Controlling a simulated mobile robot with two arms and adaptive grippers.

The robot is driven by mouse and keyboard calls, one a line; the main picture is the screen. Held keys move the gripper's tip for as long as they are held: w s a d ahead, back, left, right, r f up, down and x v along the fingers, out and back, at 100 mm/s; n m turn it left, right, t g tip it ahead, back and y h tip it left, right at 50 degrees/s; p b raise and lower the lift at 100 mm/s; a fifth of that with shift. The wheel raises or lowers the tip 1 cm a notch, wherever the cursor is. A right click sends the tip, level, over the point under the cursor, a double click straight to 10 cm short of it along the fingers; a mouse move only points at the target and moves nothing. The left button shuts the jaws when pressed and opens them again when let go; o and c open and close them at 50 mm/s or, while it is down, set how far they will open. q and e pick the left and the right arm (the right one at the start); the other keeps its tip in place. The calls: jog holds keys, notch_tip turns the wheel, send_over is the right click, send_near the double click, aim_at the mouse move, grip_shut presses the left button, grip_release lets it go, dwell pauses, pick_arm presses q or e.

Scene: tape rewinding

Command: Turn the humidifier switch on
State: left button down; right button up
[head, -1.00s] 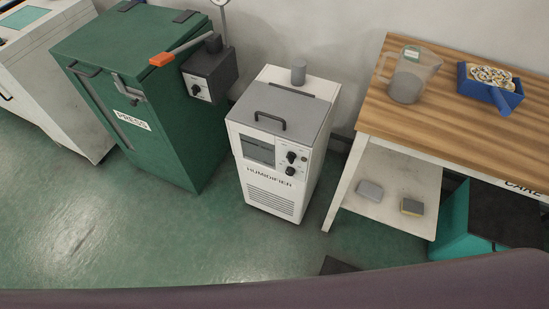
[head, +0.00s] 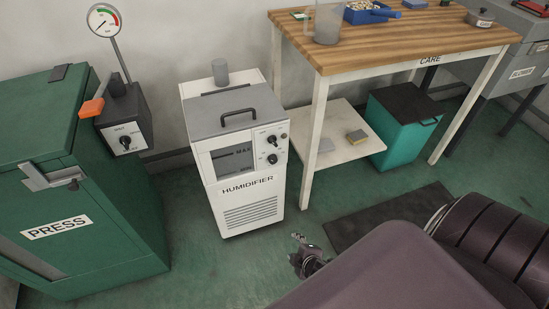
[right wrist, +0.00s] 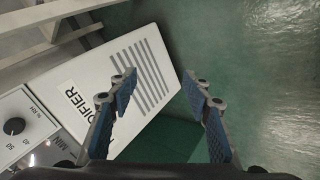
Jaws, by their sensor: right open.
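The white humidifier (head: 248,205) stands on the floor left of the middle in the head view, with a grey lid and black handle. Its front panel has an upper dark knob (head: 271,139) and a lower dark knob (head: 272,158); I cannot tell which one is the switch. My right gripper (head: 305,257) is low, right of the humidifier and apart from it. In the right wrist view the right gripper (right wrist: 160,84) is open and empty, over the humidifier's lower front (right wrist: 135,85). There a black knob (right wrist: 14,126) with an RH scale shows at the left edge. My left gripper is out of view.
The green press (head: 85,190) and a dark switch box (head: 125,125) stand to the left. A wooden-topped table (head: 400,45) with a low shelf (head: 335,155) stands to the right. A teal bin (head: 400,125) and dark mat (head: 390,215) lie beyond the gripper. Green floor is clear before the humidifier.

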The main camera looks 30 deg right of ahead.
jog(key=w+d+r+n+t+h+b, duration=0.1)
jog(key=w+d+r+n+t+b, duration=0.35)
jog(key=w+r, duration=0.55)
jog(key=n+t+h+b, duration=0.1)
jog(key=n+t+b, duration=0.4)
jog(key=n+b, duration=0.15)
send_near(275, 144)
jog(key=p+x, duration=0.1)
jog(key=x, duration=0.8)
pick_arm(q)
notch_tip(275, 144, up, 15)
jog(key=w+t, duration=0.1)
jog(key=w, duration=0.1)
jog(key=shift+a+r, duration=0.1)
pick_arm(e)
jog(key=c, duration=1.2)
